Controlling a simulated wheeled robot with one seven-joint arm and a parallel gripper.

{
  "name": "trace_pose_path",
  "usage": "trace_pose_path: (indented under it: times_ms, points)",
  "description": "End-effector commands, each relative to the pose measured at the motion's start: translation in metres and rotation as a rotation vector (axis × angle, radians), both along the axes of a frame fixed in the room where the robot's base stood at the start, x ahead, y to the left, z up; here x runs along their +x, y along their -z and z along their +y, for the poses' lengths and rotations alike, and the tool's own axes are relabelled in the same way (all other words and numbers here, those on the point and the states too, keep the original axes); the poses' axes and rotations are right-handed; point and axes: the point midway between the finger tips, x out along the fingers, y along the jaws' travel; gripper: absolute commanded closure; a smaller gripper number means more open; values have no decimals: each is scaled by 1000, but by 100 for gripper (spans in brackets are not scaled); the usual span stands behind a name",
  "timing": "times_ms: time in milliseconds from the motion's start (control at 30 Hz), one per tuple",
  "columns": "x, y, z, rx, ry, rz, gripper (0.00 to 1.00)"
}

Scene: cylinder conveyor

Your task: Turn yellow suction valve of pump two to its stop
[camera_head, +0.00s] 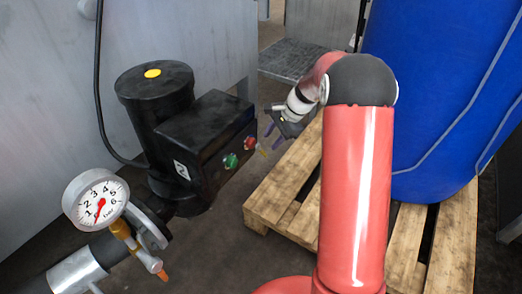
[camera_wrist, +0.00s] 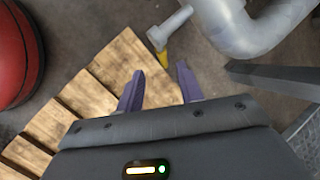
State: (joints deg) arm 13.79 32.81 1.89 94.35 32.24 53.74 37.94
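In the wrist view a small yellow piece (camera_wrist: 163,58), likely the valve handle, shows beside a grey fitting (camera_wrist: 168,28) near a thick grey pipe (camera_wrist: 258,30). My gripper (camera_wrist: 160,68) has its two purple fingers apart, with nothing between them. The yellow piece lies in line with the gap, just beyond the fingertips; I cannot tell the depth between them. In the head view my gripper (camera_head: 272,128) is right of the black pump unit (camera_head: 198,140). A faint yellow spot (camera_head: 262,149) shows just below it.
A pressure gauge (camera_head: 97,200) on a pipe stands at front left. A red and a green button (camera_head: 231,160) sit on the black box. A wooden pallet (camera_head: 270,205) with a blue drum (camera_head: 440,90) is at right. A dark bar (camera_wrist: 280,80) lies right of the fingers.

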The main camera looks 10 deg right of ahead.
Motion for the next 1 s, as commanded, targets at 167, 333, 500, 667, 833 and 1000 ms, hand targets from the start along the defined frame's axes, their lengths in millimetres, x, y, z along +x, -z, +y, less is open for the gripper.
trace_pose_path:
  times_ms: [167,333,500,667,833,1000]
  points:
    - [8,17,0,22,33,20,63]
    - [11,40,11,21,31,21,63]
    - [15,63,23,20,29,21,63]
    - [17,77,30,20,30,19,63]
    - [18,80,32,20,31,17,63]
    - [18,80,32,19,31,18,63]
